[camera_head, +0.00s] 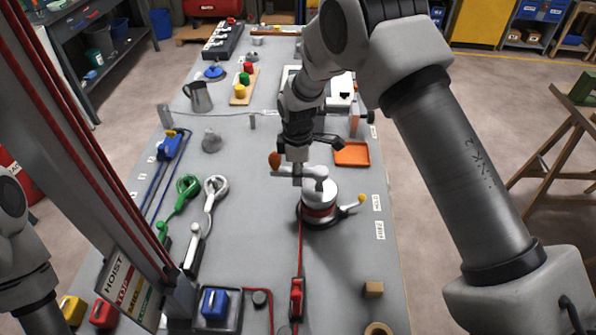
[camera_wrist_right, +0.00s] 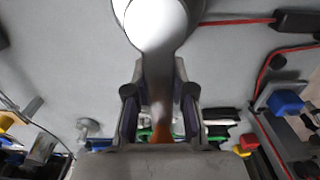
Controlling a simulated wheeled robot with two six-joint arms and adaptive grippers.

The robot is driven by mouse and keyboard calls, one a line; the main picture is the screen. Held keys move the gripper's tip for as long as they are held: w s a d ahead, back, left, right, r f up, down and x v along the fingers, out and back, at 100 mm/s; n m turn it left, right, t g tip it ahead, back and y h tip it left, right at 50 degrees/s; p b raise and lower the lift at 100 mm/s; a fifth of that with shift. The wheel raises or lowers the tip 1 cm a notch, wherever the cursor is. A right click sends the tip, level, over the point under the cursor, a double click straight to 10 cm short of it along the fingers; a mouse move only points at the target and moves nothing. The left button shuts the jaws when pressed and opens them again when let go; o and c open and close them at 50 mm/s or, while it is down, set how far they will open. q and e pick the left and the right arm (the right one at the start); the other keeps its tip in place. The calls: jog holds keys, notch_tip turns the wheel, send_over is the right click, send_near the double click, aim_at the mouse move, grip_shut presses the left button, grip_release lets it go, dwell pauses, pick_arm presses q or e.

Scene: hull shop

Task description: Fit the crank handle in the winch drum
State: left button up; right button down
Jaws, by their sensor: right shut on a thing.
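The winch drum (camera_head: 319,208) is a white cylinder with a red band on a dark base, right of the table's middle. The grey crank handle (camera_head: 314,172), with an orange-brown knob (camera_head: 275,160), lies roughly level, its far end from the knob over the drum's top. My right gripper (camera_head: 297,173) points down and is shut on the crank's arm, between knob and drum. In the right wrist view the crank (camera_wrist_right: 158,85) runs between both fingers towards a bright round top. I cannot tell whether the crank's end is seated or just above the drum. My left gripper is out of view.
A yellow-tipped lever (camera_head: 361,199) sticks out right of the drum. A red rope runs from it to a red cleat (camera_head: 296,297). An orange tray (camera_head: 352,154) and a grey jug (camera_head: 198,97) stand behind.

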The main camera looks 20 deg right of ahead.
jog(key=shift+d, duration=0.1)
dwell(0.6)
jog(key=shift+f, duration=0.4)
dwell(0.6)
jog(key=shift+f, duration=0.45)
jog(key=shift+f, duration=0.55)
dwell(0.7)
jog(key=c, duration=0.5)
grip_release()
jog(key=shift+r+p, duration=3.1)
jog(key=shift+r, duration=0.95)
grip_shut()
